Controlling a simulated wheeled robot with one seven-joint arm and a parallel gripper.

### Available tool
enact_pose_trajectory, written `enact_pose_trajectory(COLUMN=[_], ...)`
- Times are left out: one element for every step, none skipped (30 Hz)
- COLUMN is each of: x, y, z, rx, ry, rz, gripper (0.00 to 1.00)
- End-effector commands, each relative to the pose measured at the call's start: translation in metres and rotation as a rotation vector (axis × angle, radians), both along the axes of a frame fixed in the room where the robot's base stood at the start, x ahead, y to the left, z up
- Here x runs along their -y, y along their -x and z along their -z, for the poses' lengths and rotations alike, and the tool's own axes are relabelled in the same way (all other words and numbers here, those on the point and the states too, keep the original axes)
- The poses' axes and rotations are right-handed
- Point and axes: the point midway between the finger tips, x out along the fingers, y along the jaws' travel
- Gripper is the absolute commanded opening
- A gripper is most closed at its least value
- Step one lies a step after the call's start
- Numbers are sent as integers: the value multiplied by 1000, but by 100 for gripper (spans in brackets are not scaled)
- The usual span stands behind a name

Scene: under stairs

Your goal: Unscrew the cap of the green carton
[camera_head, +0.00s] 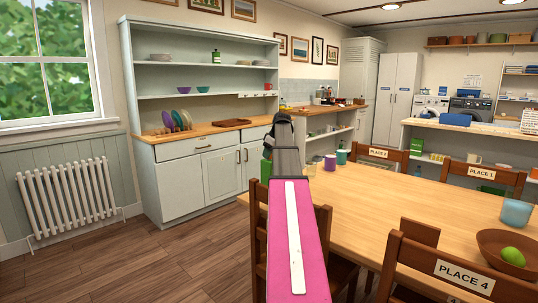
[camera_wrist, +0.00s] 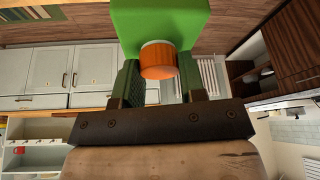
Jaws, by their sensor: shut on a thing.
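The contact behind the cap is hidden. In the head view my gripper (camera_head: 283,128) is near the middle, above the table's left end. A strip of the green carton (camera_head: 266,167) shows just left of it; my arm hides the rest. What is under the carton is not visible.
The wooden table (camera_head: 390,205) lies to the right, with chairs, a purple mug (camera_head: 330,162), a teal cup (camera_head: 516,211) and a brown bowl (camera_head: 495,243) with a green fruit. A pale hutch (camera_head: 180,180) stands behind. The floor (camera_head: 150,260) at left is clear.

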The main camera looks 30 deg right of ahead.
Motion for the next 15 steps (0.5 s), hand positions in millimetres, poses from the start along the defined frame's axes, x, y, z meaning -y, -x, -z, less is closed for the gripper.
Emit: enact_pose_trajectory(x=[2, 2, 2, 2, 2, 2, 1, 1, 0, 0, 0, 0, 1, 0, 1], y=[-2, -2, -3, -2, -3, -3, -2, -1, 0, 0, 0, 0, 0, -1, 0], z=[0, 0, 0, 0, 0, 0, 0, 0, 0, 0, 0, -1, -2, -2, -3], rx=[-2, -2, -1, -2, -1, -1, 0, 0, 0, 0, 1, 0, 0, 0, 1], ry=[-1, -2, -1, -1, -1, -2, -2, -1, 0, 0, 1, 0, 0, 0, 1], rz=[-63, -105, -161, -203, -246, -303, -328, -321, -318, -317, -317, -316, -316, -315, -315], gripper=[0, 0, 0, 0, 0, 0, 0, 0, 0, 0, 0, 0, 0, 0, 0])
